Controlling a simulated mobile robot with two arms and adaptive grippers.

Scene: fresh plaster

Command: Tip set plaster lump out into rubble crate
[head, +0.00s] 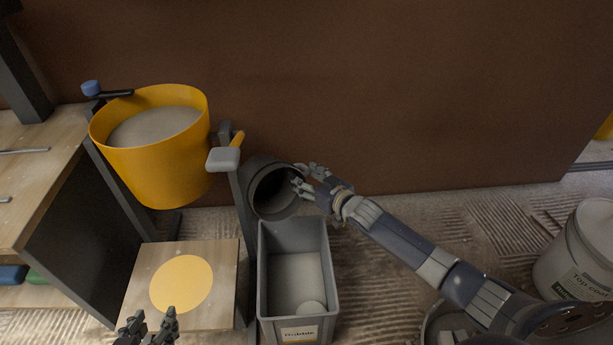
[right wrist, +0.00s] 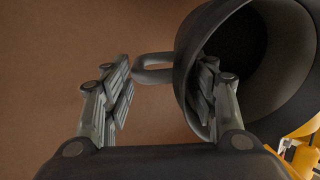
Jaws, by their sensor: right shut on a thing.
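A dark grey bucket (head: 255,190) is tipped on its side above the far end of the grey rubble crate (head: 327,240), its mouth towards me. Its inside is dark, and I see no lump in it. My right gripper (head: 305,180) is shut on the bucket at its looped side handle. In the right wrist view, its fingers (right wrist: 160,95) stand either side of the handle (right wrist: 152,70) by the bucket's rim (right wrist: 190,45). A pale rounded lump (head: 312,308) lies in the crate's near end. My left gripper (head: 148,324) is open and empty at the bottom edge.
A yellow tub (head: 160,172) of pale plaster stands at left, near a grey post (head: 240,230). Below is a wooden board (head: 215,260) with a yellow disc (head: 181,284). A labelled white bucket (head: 575,245) stands at right. A brown wall (head: 400,90) is behind.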

